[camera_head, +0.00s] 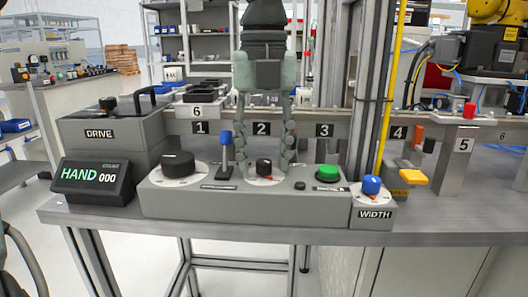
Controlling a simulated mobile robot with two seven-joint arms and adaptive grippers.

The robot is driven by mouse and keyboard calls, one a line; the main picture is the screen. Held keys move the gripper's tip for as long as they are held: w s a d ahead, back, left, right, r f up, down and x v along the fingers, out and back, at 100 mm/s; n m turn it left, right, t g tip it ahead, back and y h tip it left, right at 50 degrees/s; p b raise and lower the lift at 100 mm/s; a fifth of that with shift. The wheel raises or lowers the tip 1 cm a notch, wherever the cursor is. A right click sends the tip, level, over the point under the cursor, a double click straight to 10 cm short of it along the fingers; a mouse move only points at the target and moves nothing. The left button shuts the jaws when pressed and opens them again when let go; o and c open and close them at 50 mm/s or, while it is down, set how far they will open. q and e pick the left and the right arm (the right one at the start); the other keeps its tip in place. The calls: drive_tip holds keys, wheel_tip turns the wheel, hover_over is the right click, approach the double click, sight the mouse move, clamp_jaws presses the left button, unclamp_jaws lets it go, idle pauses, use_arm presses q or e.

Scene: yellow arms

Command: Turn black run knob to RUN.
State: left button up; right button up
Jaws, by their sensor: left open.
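A small black knob (264,167) sits on a white round dial on the front of the grey control box (230,205). The dial's lettering is too small to read. My left gripper (265,172) points down over this knob, open, with one finger on each side of it. Whether the fingers touch the knob cannot be told. A larger black knob (178,163) on its own white dial sits at the left of the same box. The display (92,182) at the left reads HAND 000. My right gripper is not in view.
A blue-topped lever (225,145) stands just left of my left gripper. A green button (328,172) and a blue WIDTH knob (371,184) are to the right. The DRIVE box (110,130) is behind left. A grey upright post (365,100) rises behind the box.

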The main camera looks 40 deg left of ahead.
use_arm(q)
drive_tip(key=shift+c, duration=0.5)
clamp_jaws()
